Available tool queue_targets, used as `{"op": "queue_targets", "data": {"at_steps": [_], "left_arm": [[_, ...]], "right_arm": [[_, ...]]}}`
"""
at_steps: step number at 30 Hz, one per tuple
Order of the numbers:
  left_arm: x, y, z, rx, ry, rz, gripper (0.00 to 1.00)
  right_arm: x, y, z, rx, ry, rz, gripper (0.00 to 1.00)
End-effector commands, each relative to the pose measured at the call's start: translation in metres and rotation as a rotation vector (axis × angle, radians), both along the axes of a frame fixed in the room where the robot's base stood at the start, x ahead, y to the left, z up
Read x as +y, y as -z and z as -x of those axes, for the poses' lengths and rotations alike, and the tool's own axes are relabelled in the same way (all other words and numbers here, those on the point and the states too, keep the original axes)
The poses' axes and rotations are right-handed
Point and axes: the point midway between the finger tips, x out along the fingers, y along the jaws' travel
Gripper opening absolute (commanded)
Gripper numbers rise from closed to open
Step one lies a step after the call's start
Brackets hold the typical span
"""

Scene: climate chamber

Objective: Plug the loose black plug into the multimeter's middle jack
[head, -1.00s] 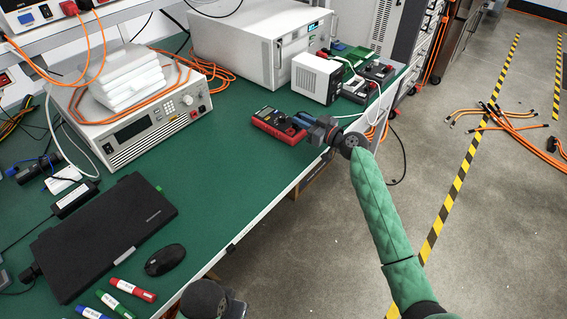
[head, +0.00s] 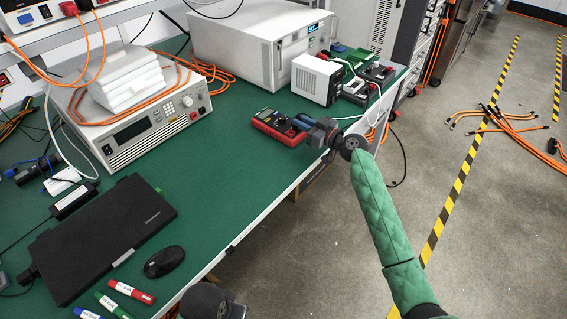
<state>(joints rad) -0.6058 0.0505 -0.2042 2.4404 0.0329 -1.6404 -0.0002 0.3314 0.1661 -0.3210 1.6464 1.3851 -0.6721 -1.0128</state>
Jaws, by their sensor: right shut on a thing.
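The red multimeter (head: 274,128) with a dark face lies on the green bench top near its front edge. My right gripper (head: 303,124) is at the multimeter's right end, with its fingers pointing left towards it. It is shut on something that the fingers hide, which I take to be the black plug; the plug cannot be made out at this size. The jacks are too small to tell apart, and I cannot tell whether the plug touches one.
A white box (head: 316,80) and small dark devices (head: 378,73) stand behind the multimeter. The bench is clear between laptop and multimeter.

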Motion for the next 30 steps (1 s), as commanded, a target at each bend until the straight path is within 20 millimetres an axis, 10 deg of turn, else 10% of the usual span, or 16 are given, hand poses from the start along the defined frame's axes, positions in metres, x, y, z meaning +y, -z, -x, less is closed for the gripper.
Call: {"op": "queue_targets", "data": {"at_steps": [30], "left_arm": [[0.0,0.0104,0.0,0.0,0.0,0.0,0.36]], "right_arm": [[0.0,0.0051,0.0,0.0,0.0,0.0,0.0]]}}
